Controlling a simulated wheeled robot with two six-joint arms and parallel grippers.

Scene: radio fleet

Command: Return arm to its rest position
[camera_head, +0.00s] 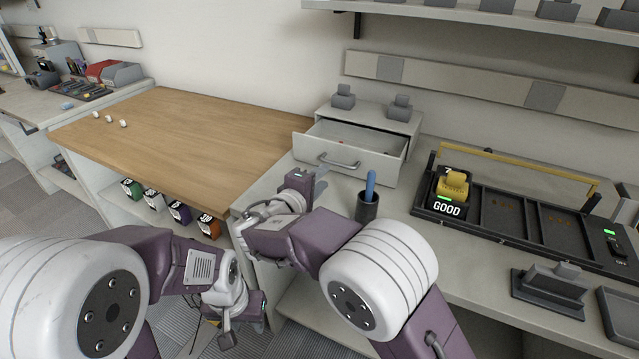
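My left arm comes in from the lower left, bent low over the floor in front of the bench. Its gripper (228,338) hangs down near the bottom edge, small and partly hidden by its wrist, and its fingers cannot be made out. My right arm comes in from the bottom right and folds back to the left. Its gripper (318,184) is over the grey bench just in front of the open drawer (340,155). I cannot tell its finger opening, and I see nothing held in it.
The drawer is pulled out of a grey cabinet (368,114), with a small red thing inside. A dark cup (367,208) with a blue-handled tool stands close to the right gripper. A black tester (500,212) with a yellow radio (454,185) reads GOOD. The wooden worktop (190,140) is mostly clear.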

